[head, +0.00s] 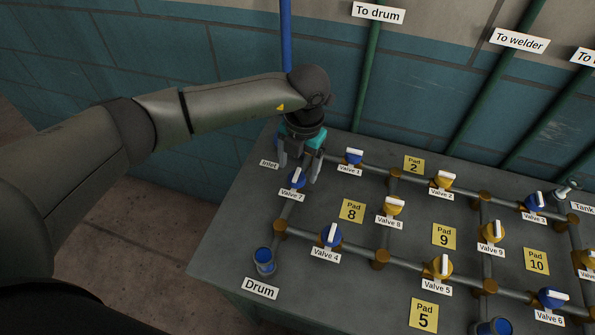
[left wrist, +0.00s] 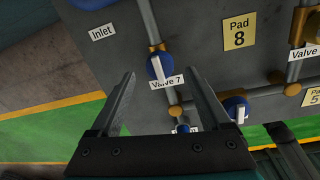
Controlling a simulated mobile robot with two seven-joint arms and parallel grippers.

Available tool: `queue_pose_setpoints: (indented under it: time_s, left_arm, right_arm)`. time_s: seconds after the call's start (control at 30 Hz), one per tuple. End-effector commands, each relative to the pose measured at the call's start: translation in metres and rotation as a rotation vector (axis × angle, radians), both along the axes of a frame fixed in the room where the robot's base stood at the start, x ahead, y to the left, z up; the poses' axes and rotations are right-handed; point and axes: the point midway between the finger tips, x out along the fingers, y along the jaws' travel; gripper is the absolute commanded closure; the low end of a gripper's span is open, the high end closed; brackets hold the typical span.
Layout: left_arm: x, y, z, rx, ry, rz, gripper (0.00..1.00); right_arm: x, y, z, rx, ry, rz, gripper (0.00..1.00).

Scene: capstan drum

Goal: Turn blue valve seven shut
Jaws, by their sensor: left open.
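Valve 7 (head: 297,178) is a blue knob with a white handle on the pipe at the left of the table. Its handle looks roughly in line with its pipe. My left gripper (head: 299,165) points down just above it, with its fingers apart and empty. In the left wrist view, valve 7 (left wrist: 157,66) shows between and slightly beyond the two fingertips (left wrist: 160,76), with its handle lengthwise between them. I cannot tell whether a finger touches it. My right gripper is not in view.
Blue valve 1 (head: 353,156) stands close to the right of the gripper, and blue valve 4 (head: 331,235) is nearer the front. Yellow valve 8 (head: 393,206) is further right. A blue cup (head: 264,262) stands by the Drum label (head: 261,288). A blue upright pipe (head: 285,35) is behind my arm.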

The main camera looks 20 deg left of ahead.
Motion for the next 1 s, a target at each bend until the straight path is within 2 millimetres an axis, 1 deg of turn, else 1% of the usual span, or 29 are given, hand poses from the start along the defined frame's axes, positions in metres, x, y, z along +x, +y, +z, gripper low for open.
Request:
queue_pose_setpoints:
  time_s: [0.03, 0.1, 0.2, 0.33, 0.57, 1.0]
  left_arm:
    - [-0.001, 0.001, -0.009, 0.001, 0.004, 0.0, 0.19]
    - [0.0, 0.001, -0.017, -0.001, 0.002, 0.0, 0.19]
    - [0.0, 0.002, -0.025, 0.0, 0.001, -0.001, 0.19]
    - [0.0, 0.002, -0.029, 0.0, 0.0, -0.001, 0.19]
    - [0.0, 0.002, -0.029, 0.0, 0.0, -0.001, 0.19]
    - [0.0, 0.002, -0.029, -0.001, 0.0, -0.001, 0.69]
  right_arm:
    - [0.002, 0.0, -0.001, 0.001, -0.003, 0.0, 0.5]
    - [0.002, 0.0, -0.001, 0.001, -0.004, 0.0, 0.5]
    - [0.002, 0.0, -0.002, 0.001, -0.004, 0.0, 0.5]
    - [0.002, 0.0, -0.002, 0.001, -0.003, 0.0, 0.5]
    - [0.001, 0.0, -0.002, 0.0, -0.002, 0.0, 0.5]
    - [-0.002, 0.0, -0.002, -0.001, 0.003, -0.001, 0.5]
